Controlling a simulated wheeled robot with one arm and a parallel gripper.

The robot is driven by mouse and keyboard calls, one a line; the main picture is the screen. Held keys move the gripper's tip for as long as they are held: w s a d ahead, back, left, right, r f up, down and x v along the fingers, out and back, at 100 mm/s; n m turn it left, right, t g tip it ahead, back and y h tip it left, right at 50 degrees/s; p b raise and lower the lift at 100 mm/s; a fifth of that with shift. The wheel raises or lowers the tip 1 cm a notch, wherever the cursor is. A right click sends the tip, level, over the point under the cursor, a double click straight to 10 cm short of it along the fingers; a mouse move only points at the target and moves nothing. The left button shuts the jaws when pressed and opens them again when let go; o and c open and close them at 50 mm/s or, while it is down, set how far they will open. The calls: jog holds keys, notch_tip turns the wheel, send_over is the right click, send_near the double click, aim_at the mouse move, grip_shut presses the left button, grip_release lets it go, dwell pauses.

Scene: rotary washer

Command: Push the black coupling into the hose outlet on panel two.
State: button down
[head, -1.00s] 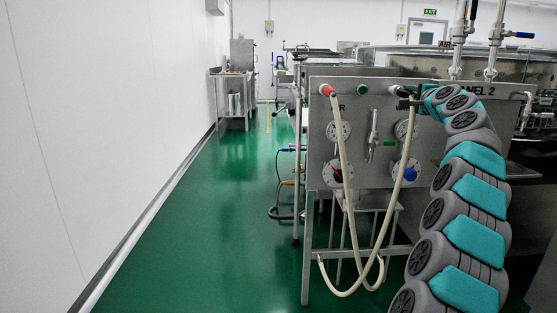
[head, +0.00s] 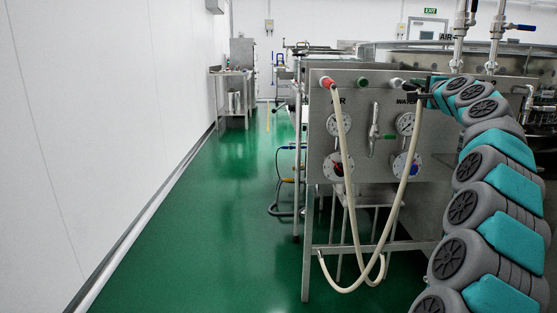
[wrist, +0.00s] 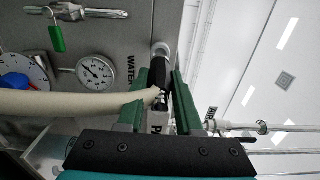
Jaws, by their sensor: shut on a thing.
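The black coupling (wrist: 159,72) is between the green fingers of my gripper (wrist: 164,82) in the wrist view, with the pale hose (wrist: 60,103) running from it to the left. My gripper is shut on it. Its front end meets a light metal hose outlet (wrist: 160,48) on the panel; how deep it sits cannot be told. In the head view my gripper (head: 430,91) is at the upper right of the steel panel (head: 345,115), beside the light outlet (head: 397,82). The coupling there is small and partly hidden by my gripper.
A red coupling (head: 327,82) holds the hose's other end at the panel's upper left. Gauges (head: 405,123), dials and a green-tagged valve (head: 374,130) sit below. The hose hangs in a loop in front. Green floor (head: 190,230) is clear to the left.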

aim_at(408, 89)
jog(key=shift+s+b, duration=0.3)
jog(key=shift+s, duration=0.6)
jog(key=shift+s, duration=0.1)
jog(key=shift+s, duration=0.7)
jog(key=shift+a, duration=0.15)
jog(key=shift+a+r, duration=0.1)
jog(key=shift+a, duration=1.7)
